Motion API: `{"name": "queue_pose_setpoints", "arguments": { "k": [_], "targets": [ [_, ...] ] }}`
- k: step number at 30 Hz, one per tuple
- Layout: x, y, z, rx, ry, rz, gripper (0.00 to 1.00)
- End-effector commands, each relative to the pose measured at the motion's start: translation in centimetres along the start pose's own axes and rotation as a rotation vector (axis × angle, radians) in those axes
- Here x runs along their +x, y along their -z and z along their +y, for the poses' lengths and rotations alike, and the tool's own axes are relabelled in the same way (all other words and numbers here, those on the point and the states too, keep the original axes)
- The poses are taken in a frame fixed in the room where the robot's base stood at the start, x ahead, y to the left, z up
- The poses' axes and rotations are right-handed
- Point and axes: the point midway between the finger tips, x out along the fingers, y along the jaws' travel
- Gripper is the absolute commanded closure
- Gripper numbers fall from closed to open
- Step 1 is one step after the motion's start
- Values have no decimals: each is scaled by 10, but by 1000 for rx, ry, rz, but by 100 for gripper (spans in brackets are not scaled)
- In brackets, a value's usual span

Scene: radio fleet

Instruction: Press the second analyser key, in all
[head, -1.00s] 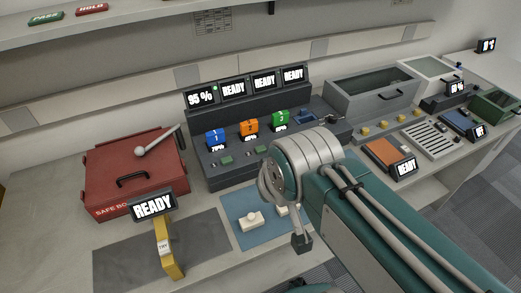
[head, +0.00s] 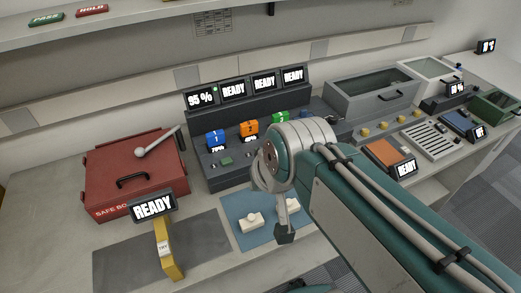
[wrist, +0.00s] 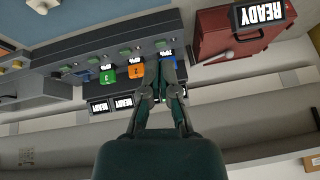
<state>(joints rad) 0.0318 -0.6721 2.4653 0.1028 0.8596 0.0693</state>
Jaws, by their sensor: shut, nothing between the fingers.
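The dark console (head: 232,183) carries blue block 1 (head: 215,138), orange block 2 (head: 249,128) and green block 3 (head: 280,118). Small green keys show in front of the blocks, one near the blue block (head: 226,161); others lie behind my arm in the head view. In the wrist view the blue (wrist: 168,65), orange (wrist: 135,72) and green (wrist: 107,77) blocks appear upside down with a row of green keys (wrist: 125,52). My gripper (wrist: 162,64) is shut and empty, its tips overlapping the blue block in the picture. I cannot tell whether it touches anything. No key is clearly labelled as the analyser's.
A red safe box (head: 130,180) stands at left. A yellow stand (head: 166,255) with a READY screen is in front of it. A blue mat (head: 240,210) holds white pieces. Grey bins (head: 365,100) and an orange tray (head: 381,152) stand at right.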

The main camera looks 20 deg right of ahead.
Motion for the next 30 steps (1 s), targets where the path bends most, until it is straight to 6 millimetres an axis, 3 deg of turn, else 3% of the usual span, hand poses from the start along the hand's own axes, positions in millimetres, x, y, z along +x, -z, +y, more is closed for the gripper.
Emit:
{"name": "queue_pose_setpoints", "arguments": {
  "k": [7,14,24,30],
  "targets": [
    [32,54,-9,451,130,-14,100],
    [67,108,0,900,226,-15,100],
    [133,177,54,1592,321,7,100],
    [165,198,89,1904,352,31,100]
  ]
}}
